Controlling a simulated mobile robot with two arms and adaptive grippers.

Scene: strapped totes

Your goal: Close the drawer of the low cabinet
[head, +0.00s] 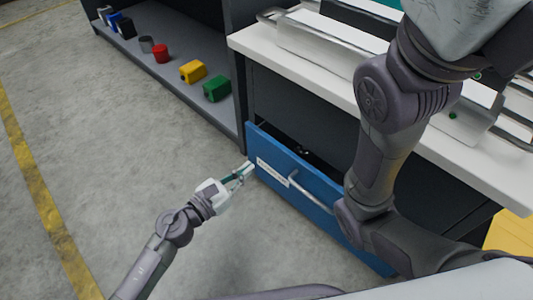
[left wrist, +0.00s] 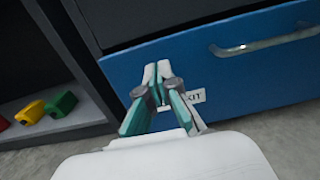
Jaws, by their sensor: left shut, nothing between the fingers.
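The low cabinet (head: 262,95) has a white top and dark body. Its drawer (head: 277,150) has a blue front and stands part way open, with a dark gap behind the front and small dark items inside. The front carries a bar handle (head: 310,198) and a white label (head: 272,172). My left gripper (head: 247,168) is shut and empty at the left end of the drawer front, left of the label. In the left wrist view its fingertips (left wrist: 157,68) overlap the blue front (left wrist: 215,75); I cannot tell whether they touch. My right gripper is out of view.
A grey low shelf (head: 130,47) with several coloured blocks and cans stands left of the cabinet. White strapped totes (head: 325,45) sit on the cabinet top. My other arm hides the drawer's right part. Concrete floor to the left is clear.

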